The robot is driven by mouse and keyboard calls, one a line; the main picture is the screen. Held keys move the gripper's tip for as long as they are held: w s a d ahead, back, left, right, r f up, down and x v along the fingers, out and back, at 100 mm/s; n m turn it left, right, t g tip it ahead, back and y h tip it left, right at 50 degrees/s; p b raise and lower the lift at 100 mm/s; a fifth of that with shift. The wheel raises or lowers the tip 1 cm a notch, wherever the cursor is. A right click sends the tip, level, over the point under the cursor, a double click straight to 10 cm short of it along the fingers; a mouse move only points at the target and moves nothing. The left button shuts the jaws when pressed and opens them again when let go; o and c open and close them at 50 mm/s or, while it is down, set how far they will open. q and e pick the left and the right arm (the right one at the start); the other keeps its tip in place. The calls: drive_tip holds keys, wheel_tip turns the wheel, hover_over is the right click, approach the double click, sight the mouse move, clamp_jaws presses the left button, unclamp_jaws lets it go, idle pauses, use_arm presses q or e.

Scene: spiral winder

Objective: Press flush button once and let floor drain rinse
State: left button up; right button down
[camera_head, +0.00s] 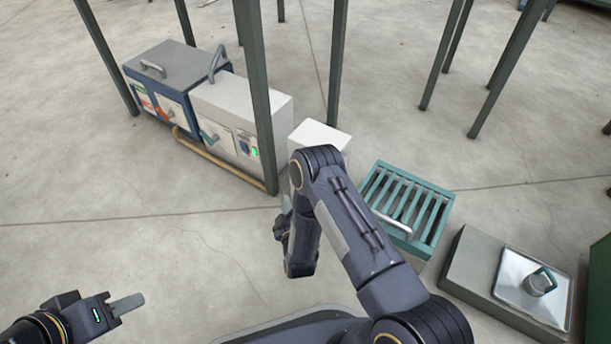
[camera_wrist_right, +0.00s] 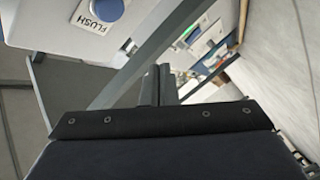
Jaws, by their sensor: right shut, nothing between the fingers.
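A round blue button (camera_wrist_right: 97,9) sits on a white panel (camera_wrist_right: 45,22) in the right wrist view, partly cut off by the top edge. A label reading FLUSH (camera_wrist_right: 90,25) is beside it. My right gripper (camera_wrist_right: 158,84) is shut and empty, apart from the button in the picture. In the head view my right gripper (camera_head: 285,212) is partly hidden by its own arm, near a white box (camera_head: 322,134); no button shows there. My left gripper (camera_head: 127,304) is low at the left, side-on, away from everything. A green slatted grate (camera_head: 440,215) with a grey handle lies right of my right arm.
A grey unit (camera_head: 275,103) and a blue-grey unit (camera_head: 180,62) with handles stand at the back left, behind a yellow-brown rail (camera_head: 215,160). Green posts (camera_head: 337,60) rise around them. A low box (camera_head: 470,262) with a metal plate is at right. Floor at left is clear.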

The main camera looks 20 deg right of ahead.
drive_tip(key=w+d, duration=0.5)
drive_tip(key=d, duration=0.1)
drive_tip(key=shift+d, duration=0.35)
drive_tip(key=shift+w+d, duration=0.1)
drive_tip(key=shift+w, duration=0.1)
idle(1.8)
drive_tip(key=shift+w+d, duration=0.15)
drive_tip(key=shift+d, duration=0.05)
drive_tip(key=shift+w+d, duration=0.3)
drive_tip(key=shift+d, duration=0.05)
idle(0.7)
idle(0.3)
drive_tip(key=shift+s+a, duration=0.55)
drive_tip(key=shift+a, duration=0.1)
drive_tip(key=shift+s+a, duration=0.8)
drive_tip(key=shift+a, duration=0.2)
drive_tip(key=shift+s+a, duration=0.75)
drive_tip(key=shift+a, duration=0.25)
